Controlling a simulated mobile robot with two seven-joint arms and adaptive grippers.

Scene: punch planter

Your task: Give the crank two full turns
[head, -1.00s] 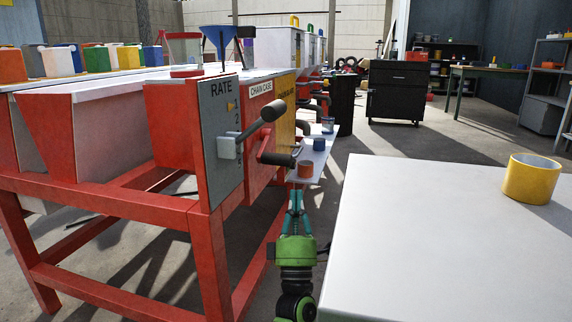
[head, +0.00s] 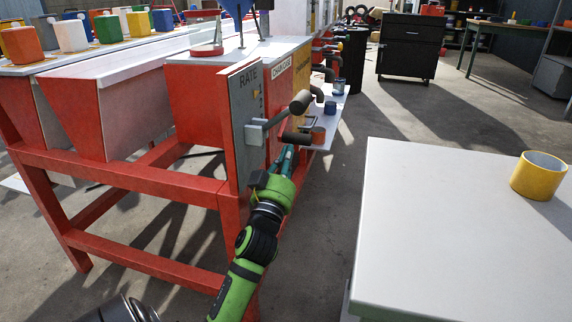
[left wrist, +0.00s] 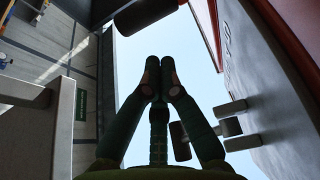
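The crank (head: 297,137) has a dark handle and sticks out from the red chain case (head: 279,98). My left gripper (head: 289,152) is just below the crank handle in the head view. In the left wrist view its two fingers (left wrist: 160,72) come together at the tips with nothing seen between them. A dark cylindrical handle (left wrist: 146,17) shows beyond the fingertips there, apart from them; I cannot tell for sure whether it is the crank's. My right gripper is not in view.
The grey rate plate (head: 245,125) carries a lever (head: 268,126) with a grey grip, close to my left gripper. A white table (head: 460,225) with a yellow ring (head: 538,176) stands at the right. A red frame (head: 130,180) is at the left. Floor is clear between them.

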